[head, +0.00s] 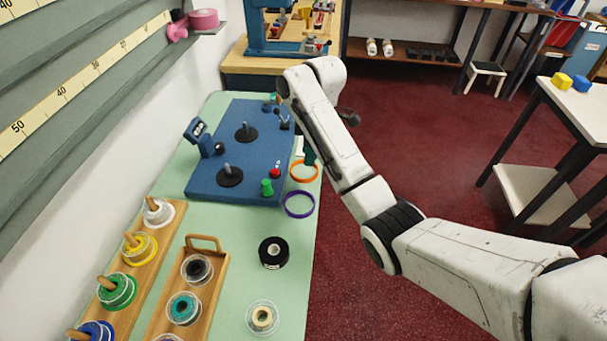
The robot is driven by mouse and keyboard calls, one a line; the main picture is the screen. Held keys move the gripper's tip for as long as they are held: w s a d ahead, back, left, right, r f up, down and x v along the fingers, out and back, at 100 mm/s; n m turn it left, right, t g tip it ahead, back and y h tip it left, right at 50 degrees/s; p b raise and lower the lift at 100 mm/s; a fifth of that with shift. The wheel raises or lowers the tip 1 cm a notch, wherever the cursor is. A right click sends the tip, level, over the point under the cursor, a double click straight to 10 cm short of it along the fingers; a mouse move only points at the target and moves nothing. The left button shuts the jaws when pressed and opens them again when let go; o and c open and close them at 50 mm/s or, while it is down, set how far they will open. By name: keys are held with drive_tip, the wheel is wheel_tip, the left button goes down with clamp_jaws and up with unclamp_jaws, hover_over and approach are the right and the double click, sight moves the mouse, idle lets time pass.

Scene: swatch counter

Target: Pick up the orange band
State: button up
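The orange band (292,177) is a thin ring near the right edge of the green counter (236,238), beside the blue board. My white arm reaches in from the lower right and bends at the top, beside the board. My gripper cannot be made out clearly, as the arm link hides most of that area. A small dark green piece (309,155) and a white piece (299,146) show at the band's far edge. I cannot tell whether they belong to my gripper, or whether anything grips the band.
A purple band (299,217) lies just nearer than the orange one. The blue board (205,181) carries pegs, a green knob (267,187) and a red button (275,173). A black roll (273,252), a clear spool (262,318) and wooden spool racks (217,275) stand nearer.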

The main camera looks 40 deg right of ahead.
sight(305, 183)
drive_tip(key=f, duration=0.9)
drive_tip(key=shift+w+a, duration=0.15)
drive_tip(key=shift+a, duration=0.15)
drive_tip(key=shift+c, duration=0.3)
clamp_jaws()
